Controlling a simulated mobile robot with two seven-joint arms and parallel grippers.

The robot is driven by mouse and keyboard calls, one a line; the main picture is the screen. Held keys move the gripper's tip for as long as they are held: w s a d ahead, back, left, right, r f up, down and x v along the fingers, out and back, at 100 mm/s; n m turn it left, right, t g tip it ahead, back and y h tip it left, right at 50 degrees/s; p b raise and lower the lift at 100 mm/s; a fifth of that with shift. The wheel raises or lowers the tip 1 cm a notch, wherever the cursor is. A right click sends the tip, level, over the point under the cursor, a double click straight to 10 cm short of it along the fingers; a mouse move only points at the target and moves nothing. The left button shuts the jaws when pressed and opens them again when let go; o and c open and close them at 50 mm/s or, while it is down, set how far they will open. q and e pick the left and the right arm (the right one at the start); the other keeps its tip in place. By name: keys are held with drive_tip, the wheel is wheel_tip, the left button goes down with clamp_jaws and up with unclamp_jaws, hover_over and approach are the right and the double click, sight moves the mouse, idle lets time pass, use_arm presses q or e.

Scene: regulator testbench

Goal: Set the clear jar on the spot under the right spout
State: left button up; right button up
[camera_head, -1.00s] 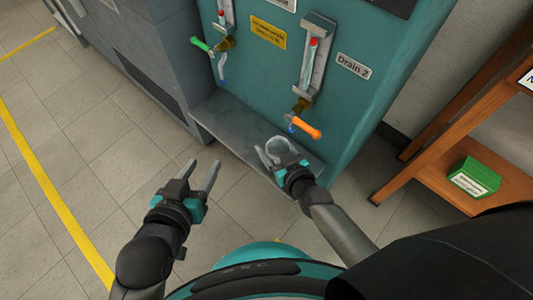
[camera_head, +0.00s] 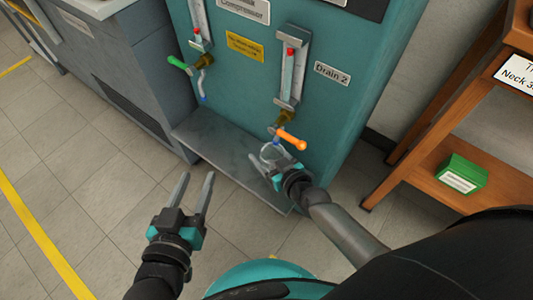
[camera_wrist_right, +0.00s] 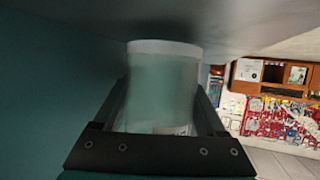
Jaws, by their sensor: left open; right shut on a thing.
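The clear jar (camera_head: 271,153) is in my right gripper (camera_head: 272,163), over the grey shelf (camera_head: 225,152) of the teal bench. In the right wrist view the jar (camera_wrist_right: 163,85) sits between the two dark fingers (camera_wrist_right: 160,110), its rim close to a grey surface. In the head view the jar is just below the right spout (camera_head: 277,139) with the orange handle (camera_head: 292,141). I cannot tell whether its base touches the shelf. My left gripper (camera_head: 196,193) is open and empty, in front of the shelf over the floor.
The left spout (camera_head: 203,92) has a green handle (camera_head: 179,63). A "Drain 2" label (camera_head: 331,74) is on the teal panel (camera_head: 345,110). A wooden rack (camera_head: 415,165) with a green box (camera_head: 460,174) stands at right. The shelf's left part is bare.

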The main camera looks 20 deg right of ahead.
drive_tip(key=shift+f, duration=0.35)
drive_tip(key=o, duration=1.4)
drive_tip(key=shift+c, duration=0.2)
drive_tip(key=shift+d, duration=0.1)
drive_tip(key=shift+d, duration=0.1)
